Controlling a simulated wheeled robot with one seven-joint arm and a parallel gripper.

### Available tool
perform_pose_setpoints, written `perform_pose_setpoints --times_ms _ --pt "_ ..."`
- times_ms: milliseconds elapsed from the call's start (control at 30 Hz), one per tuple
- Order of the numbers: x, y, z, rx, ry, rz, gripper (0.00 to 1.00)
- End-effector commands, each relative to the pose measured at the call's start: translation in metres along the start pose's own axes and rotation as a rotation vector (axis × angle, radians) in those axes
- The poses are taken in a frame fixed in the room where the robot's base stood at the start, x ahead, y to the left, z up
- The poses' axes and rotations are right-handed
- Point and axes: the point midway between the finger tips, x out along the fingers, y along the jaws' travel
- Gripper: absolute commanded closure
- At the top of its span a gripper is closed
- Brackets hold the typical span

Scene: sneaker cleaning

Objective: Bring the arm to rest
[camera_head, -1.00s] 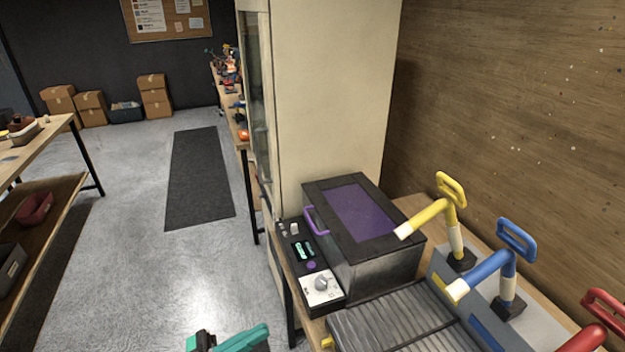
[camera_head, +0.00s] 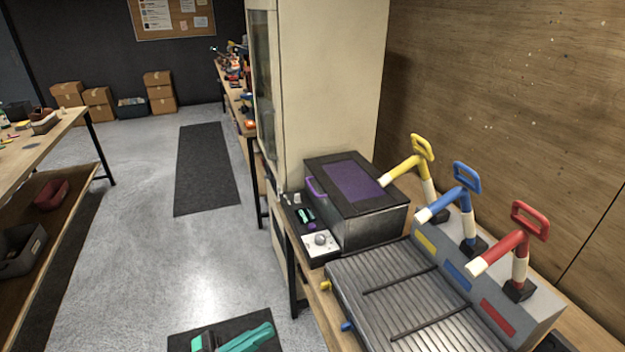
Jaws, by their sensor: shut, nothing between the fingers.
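No fingers can be made out there, and my gripper is not in view. No held thing shows.
On the right bench, a dark box with a purple window (camera_head: 352,182) stands beside a control panel (camera_head: 318,240) and a ribbed metal tray (camera_head: 405,300). Yellow (camera_head: 421,150), blue (camera_head: 463,185) and red (camera_head: 515,240) levers stand behind the tray. A long mat (camera_head: 205,168) lies on open floor.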

Motion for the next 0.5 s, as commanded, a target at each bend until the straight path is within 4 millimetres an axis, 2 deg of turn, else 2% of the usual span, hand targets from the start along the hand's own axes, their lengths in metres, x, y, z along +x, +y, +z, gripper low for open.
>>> perform_pose_setpoints --times_ms 267,467,500 --pt "0.012 -0.006 0.048 -0.134 -0.047 -0.134 1.0" --pt "0.019 -0.008 0.097 -0.255 -0.1 -0.269 1.0" --pt "0.021 -0.007 0.11 -0.285 -0.114 -0.304 1.0"
